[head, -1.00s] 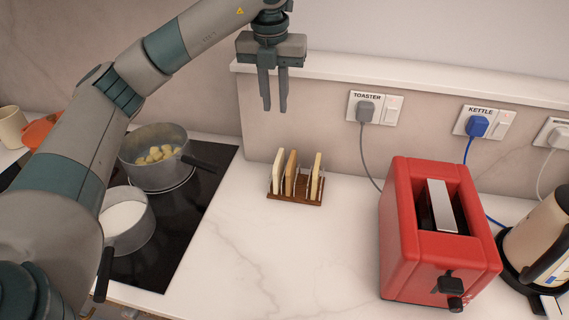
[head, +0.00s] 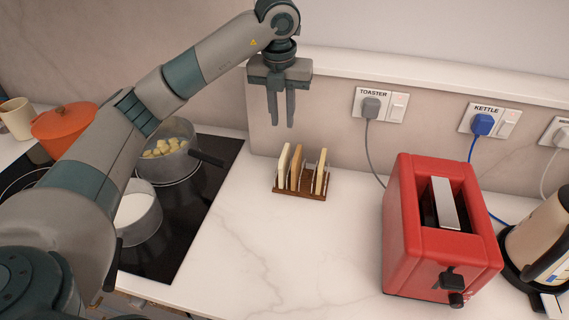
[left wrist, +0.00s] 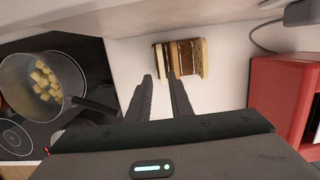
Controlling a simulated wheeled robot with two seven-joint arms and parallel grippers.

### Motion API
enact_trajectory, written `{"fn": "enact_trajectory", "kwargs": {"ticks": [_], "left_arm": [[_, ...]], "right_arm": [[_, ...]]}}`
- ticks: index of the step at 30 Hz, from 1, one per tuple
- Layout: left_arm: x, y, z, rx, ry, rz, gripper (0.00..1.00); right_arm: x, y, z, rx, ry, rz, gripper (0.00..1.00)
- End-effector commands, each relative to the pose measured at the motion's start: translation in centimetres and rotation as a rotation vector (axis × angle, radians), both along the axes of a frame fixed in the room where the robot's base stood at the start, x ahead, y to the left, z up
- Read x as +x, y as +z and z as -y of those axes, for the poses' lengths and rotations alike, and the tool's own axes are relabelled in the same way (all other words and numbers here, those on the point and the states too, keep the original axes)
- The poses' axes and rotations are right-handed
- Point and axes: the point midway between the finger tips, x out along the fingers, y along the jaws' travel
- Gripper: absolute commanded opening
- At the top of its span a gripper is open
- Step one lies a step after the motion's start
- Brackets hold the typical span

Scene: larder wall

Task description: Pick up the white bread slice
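A wooden toast rack (head: 290,191) stands on the worktop and holds three upright slices. The left slice (head: 283,163) is pale cream, the middle slice (head: 296,167) is browner, and the right slice (head: 320,171) is pale yellowish. The left one looks whitest in the head view. The rack's slices also show in the left wrist view, beyond the fingertips, with the right slice (left wrist: 205,58) at the far side. My left gripper (head: 281,123) points down above and behind the rack, open and empty, with a gap between its fingers. My right gripper is out of view.
A red toaster (head: 440,235) stands right of the rack, with a kettle (head: 540,240) beyond. Left is a black hob with a pan of yellowish chunks (head: 168,165) and a pan of white contents (head: 137,218). A ledge (head: 430,80) runs along the wall. Worktop before the rack is clear.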

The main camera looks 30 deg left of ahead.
Motion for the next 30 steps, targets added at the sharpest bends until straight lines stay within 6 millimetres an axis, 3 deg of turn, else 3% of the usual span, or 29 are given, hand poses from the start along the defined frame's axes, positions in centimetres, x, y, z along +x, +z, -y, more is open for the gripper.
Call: {"fn": "enact_trajectory", "kwargs": {"ticks": [12, 30], "left_arm": [[0.7, -5.5, -0.2, 0.0, 0.002, -0.003, 0.2], [0.7, -6.8, -0.1, 0.0, 0.0, -0.003, 0.2]], "right_arm": [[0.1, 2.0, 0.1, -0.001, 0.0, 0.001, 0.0], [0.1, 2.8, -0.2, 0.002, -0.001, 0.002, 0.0]]}}
